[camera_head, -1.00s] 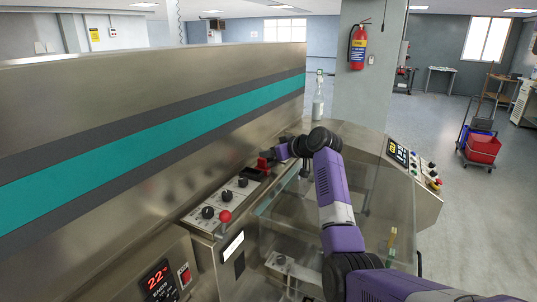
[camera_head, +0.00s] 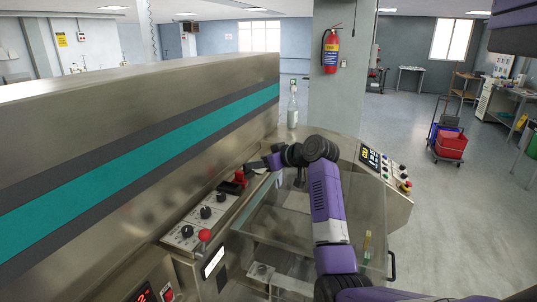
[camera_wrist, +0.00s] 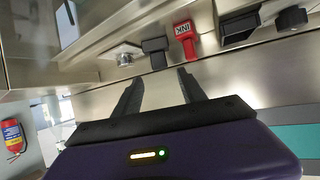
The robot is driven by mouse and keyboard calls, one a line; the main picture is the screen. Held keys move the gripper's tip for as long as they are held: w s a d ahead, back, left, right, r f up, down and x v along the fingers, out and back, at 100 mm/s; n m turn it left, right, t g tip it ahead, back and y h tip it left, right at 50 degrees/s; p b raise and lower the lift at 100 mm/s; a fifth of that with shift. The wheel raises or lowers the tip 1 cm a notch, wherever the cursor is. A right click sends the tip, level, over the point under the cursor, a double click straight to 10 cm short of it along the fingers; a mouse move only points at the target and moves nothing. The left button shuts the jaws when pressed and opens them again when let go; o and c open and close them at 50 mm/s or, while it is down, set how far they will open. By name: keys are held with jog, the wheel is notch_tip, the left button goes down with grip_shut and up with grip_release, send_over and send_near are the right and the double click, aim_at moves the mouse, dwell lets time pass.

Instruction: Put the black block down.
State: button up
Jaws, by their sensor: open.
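The black block (camera_wrist: 154,52) stands on the steel ledge in the wrist view, just left of a red block marked INK (camera_wrist: 186,38). My gripper (camera_wrist: 160,77) is open and empty. Its two fingers point toward the black block, which sits just past the fingertips and between their lines, apparently apart from them. In the head view my gripper (camera_head: 272,161) is at the machine ledge, right of the red block (camera_head: 240,177). I cannot clearly make out the black block in that view.
A black open holder (camera_wrist: 238,28) and a black knob (camera_wrist: 291,17) lie right of the red block. A steel fitting (camera_wrist: 123,54) is on the left. A clear bottle (camera_head: 292,108) stands behind my arm. A red knob (camera_head: 205,235) and a transparent cover (camera_head: 300,220) are nearby.

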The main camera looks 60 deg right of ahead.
jog(key=shift+v, duration=2.25)
jog(key=shift+s+f, duration=0.1)
jog(key=shift+f, duration=0.1)
